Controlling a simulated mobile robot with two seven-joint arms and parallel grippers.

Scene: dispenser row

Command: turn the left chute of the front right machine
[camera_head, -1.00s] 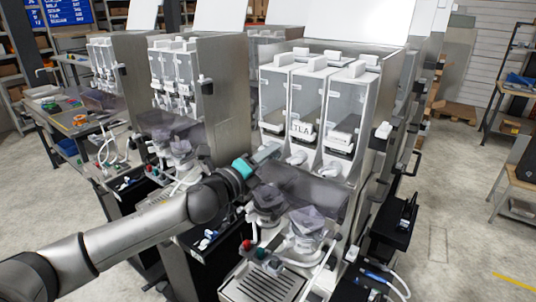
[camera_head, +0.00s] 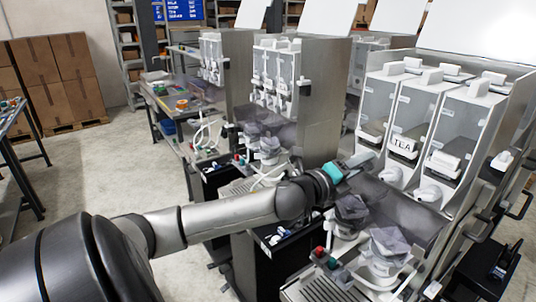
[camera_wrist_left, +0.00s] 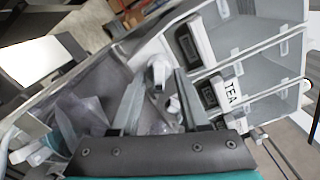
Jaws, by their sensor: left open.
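The front right machine (camera_head: 447,85) has three clear canisters, the middle one marked TEA, with white chutes below. My left gripper (camera_head: 362,159) is in front of the machine, below the left canister, and hides the left chute in the head view. In the left wrist view my left gripper (camera_wrist_left: 158,95) is open, its two fingers apart. A white chute, seemingly the left chute (camera_wrist_left: 158,68), shows between the fingertips; I cannot tell whether they touch it. The middle chute (camera_head: 390,175) and right chute (camera_head: 428,193) are uncovered. My right gripper is not in view.
Translucent grey hoppers (camera_head: 388,245) stand below the chutes, close under my left gripper. A drip tray (camera_head: 322,288) is at the machine's front. Other machines (camera_head: 300,95) stand to the left. Open floor (camera_head: 95,175) lies further left.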

